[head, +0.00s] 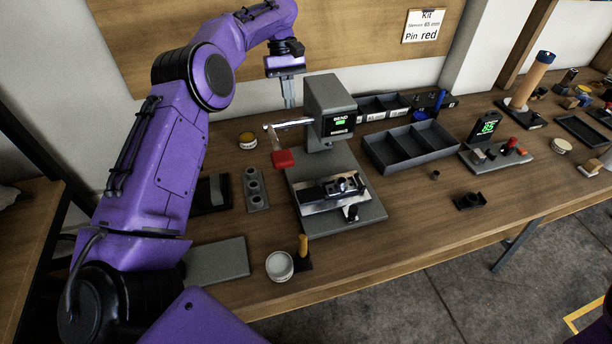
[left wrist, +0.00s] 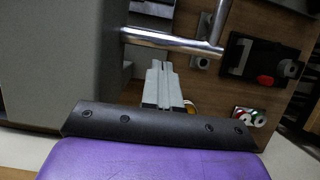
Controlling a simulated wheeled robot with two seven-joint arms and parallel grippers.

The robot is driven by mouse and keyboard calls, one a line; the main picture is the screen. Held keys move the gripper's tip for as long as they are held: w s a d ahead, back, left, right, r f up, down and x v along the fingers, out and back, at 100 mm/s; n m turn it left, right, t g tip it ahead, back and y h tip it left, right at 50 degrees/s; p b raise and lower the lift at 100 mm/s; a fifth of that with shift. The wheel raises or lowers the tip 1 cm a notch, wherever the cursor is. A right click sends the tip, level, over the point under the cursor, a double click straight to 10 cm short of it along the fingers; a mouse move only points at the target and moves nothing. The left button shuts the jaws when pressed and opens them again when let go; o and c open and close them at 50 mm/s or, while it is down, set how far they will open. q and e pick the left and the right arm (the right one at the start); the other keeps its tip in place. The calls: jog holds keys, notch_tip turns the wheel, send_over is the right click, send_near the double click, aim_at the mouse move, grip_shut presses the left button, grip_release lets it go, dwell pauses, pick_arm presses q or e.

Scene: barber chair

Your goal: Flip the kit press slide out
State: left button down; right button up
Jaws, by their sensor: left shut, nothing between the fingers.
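The kit press (head: 331,105) stands on the bench, a grey column on a grey base. A small green screen shows on its head. The slide (head: 325,195) is a metal plate with dark fittings on the base, at the front below the column. A lever with a red grip (head: 283,159) hangs at the press's left side. My left gripper (head: 289,104) points down just left of the press column, with its fingers shut and empty. In the left wrist view the shut fingers (left wrist: 163,85) are beside the grey press body (left wrist: 60,60), below a metal bar (left wrist: 170,40). My right gripper is out of view.
A grey divided tray (head: 410,146) stands right of the press, with a block with a green display (head: 488,125) farther right. A holder strip (head: 254,188) and a white-topped jar (head: 279,266) sit left and in front. The wall board is close behind.

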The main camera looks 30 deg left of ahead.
pick_arm(q)
jog(key=b, duration=0.2)
send_near(303, 188)
jog(key=w+a+r, duration=0.4)
jog(key=x, duration=1)
jog(key=shift+s+f, duration=0.2)
jog(key=shift+s, duration=0.05)
jog(key=shift+s+d+p, duration=1)
jog(key=shift+s+d, duration=0.1)
jog(key=shift+d, duration=0.15)
jog(key=shift+s+d, duration=0.25)
jog(key=shift+w+f, duration=0.1)
